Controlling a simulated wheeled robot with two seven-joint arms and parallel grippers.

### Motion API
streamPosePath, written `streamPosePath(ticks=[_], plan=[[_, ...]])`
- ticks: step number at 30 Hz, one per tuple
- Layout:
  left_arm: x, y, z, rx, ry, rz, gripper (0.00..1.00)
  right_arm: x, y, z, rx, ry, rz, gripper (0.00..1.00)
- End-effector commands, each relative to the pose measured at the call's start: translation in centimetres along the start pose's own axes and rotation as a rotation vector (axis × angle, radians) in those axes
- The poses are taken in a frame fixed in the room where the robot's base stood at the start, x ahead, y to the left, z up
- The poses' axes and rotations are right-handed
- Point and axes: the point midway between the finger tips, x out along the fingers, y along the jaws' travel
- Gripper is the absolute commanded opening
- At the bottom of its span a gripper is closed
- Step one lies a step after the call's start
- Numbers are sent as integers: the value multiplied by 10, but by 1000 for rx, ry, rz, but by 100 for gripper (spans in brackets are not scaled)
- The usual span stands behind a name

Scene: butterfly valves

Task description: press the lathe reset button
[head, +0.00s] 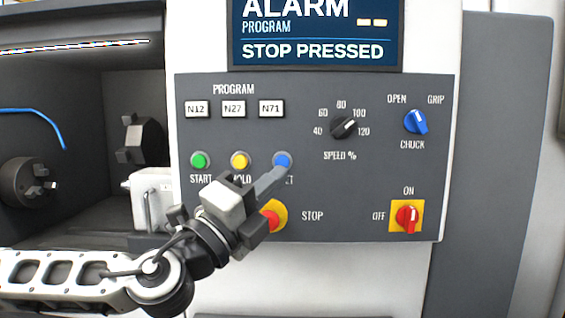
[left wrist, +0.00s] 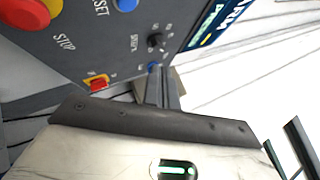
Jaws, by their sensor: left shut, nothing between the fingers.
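The blue reset button (head: 282,159) sits on the dark control panel, at the right end of a row with the green start and yellow hold buttons. It also shows at the top edge of the left wrist view (left wrist: 125,4), partly cut off. My left gripper (head: 279,172) is shut and empty. In the head view its fingertips point up and right, just below the reset button, and cover part of its label. In the left wrist view the fingers (left wrist: 160,88) appear apart from the button. I cannot tell the exact gap. My right gripper is in neither view.
The red stop button (head: 272,216) on a yellow ring is partly hidden behind my left gripper. The screen (head: 315,35) reads ALARM and STOP PRESSED. Program buttons, a speed knob (head: 344,126), a blue chuck knob (head: 416,121) and a red switch (head: 407,216) surround it.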

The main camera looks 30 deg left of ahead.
Motion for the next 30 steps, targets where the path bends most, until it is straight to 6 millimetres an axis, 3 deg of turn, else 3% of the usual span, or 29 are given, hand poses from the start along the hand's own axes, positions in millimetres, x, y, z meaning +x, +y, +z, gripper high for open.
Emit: streamPosePath(ticks=[18,30], plan=[[52,38,38,-2,-3,0,0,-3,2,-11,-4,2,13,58],[58,43,42,0,1,1,0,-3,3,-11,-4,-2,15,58]])
